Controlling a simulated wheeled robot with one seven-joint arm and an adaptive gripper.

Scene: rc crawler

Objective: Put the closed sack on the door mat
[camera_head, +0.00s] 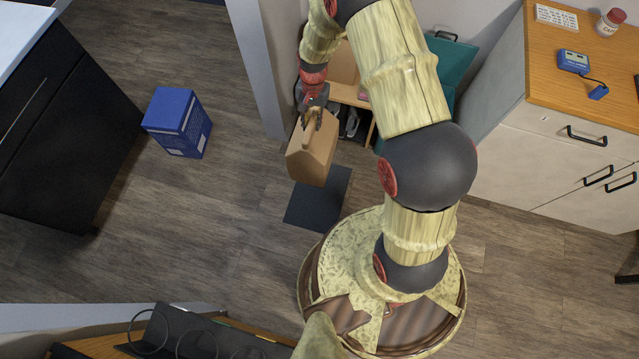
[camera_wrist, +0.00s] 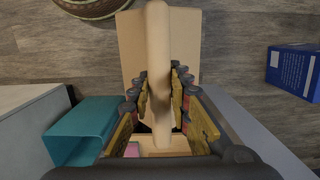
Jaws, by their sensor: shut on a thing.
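The closed sack (camera_head: 313,153) is a tan paper bag with a folded ridge along its top. My gripper (camera_head: 313,118) is shut on that ridge and the sack hangs upright below it. In the wrist view the sack (camera_wrist: 185,62) fills the middle, its ridge between the fingers of my gripper (camera_wrist: 160,88). The dark door mat (camera_head: 318,200) lies flat on the wood floor, below and a little right of the sack in the head view. The sack covers part of the mat's far side. I cannot tell the gap between sack and mat.
A blue box (camera_head: 178,123) stands on the floor to the left. A low wooden shelf (camera_head: 358,97) with shoes is behind the sack, beside a teal container (camera_head: 452,62). A drawer cabinet (camera_head: 560,165) stands right. The floor between the blue box and mat is clear.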

